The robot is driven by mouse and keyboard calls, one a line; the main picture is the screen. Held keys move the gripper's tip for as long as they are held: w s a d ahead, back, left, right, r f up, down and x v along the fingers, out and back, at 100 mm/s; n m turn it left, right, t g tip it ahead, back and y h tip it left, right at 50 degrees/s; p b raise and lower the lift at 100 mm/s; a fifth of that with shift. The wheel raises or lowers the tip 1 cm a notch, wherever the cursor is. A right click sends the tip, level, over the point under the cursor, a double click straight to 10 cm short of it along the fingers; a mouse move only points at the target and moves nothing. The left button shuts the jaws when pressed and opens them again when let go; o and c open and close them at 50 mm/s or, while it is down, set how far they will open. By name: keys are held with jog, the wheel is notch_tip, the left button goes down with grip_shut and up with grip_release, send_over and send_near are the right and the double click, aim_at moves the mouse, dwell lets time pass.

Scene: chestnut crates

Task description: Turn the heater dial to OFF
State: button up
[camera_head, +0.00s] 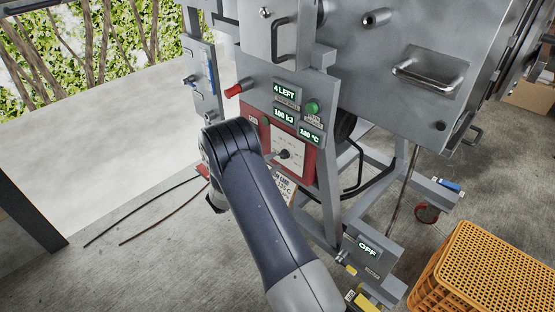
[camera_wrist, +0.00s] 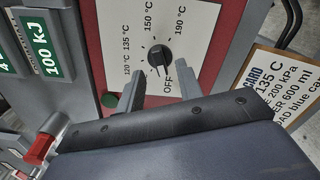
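The heater dial (camera_wrist: 158,56) is a black knob on a white plate marked 120, 135, 150 and 190 °C and OFF, set in a red panel. It also shows in the head view (camera_head: 284,154), just right of my arm. I cannot tell for sure which mark its pointer meets. My gripper (camera_wrist: 163,86) is open, its two grey fingers apart and empty, with the tips just below the knob in the wrist view and the OFF mark between them. In the head view my dark arm link hides most of the gripper.
Green displays above the dial read 4 LEFT, 100 kJ (camera_head: 284,115) and 100 °C. A green button (camera_head: 312,107) and a red knob (camera_head: 234,90) are nearby. A paper card (camera_wrist: 285,85) hangs beside the panel. A lower box shows OFF (camera_head: 368,249). A yellow crate (camera_head: 480,262) stands right.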

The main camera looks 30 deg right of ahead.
aim_at(281, 158)
jog(key=v, duration=0.7)
jog(key=shift+a, duration=0.25)
jog(key=shift+s, duration=0.1)
jog(key=x, duration=1.1)
jog(key=shift+a+m, duration=0.1)
jog(key=shift+m, duration=0.2)
